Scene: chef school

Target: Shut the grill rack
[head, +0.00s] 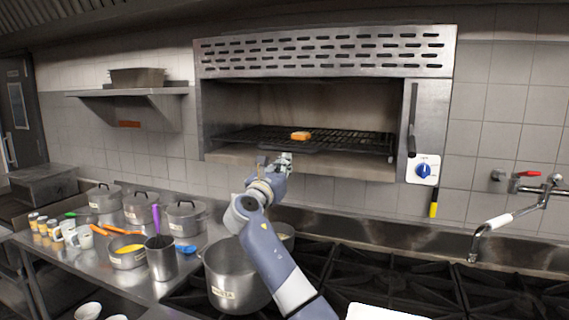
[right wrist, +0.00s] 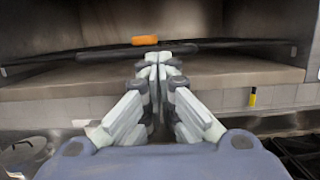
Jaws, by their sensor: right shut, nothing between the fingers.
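The grill rack (head: 345,141) is a dark wire grate inside the open steel grill (head: 325,52) on the wall. An orange-brown piece of food (head: 301,136) lies on it. In the right wrist view the rack's dark front bar (right wrist: 205,46) runs across behind the fingertips, with the orange food (right wrist: 145,40) above it. My right gripper (head: 286,158) is shut and empty at the rack's front edge, left of centre; it also shows in the right wrist view (right wrist: 157,58). I cannot tell whether its tips touch the bar. My left gripper is not in view.
A black lever (head: 412,122) and a blue knob (head: 424,170) are on the grill's right side. Below is a black stove (head: 420,285) with a large pot (head: 232,275). Pots and utensils crowd the left counter (head: 125,283). A tap (head: 500,222) stands at right.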

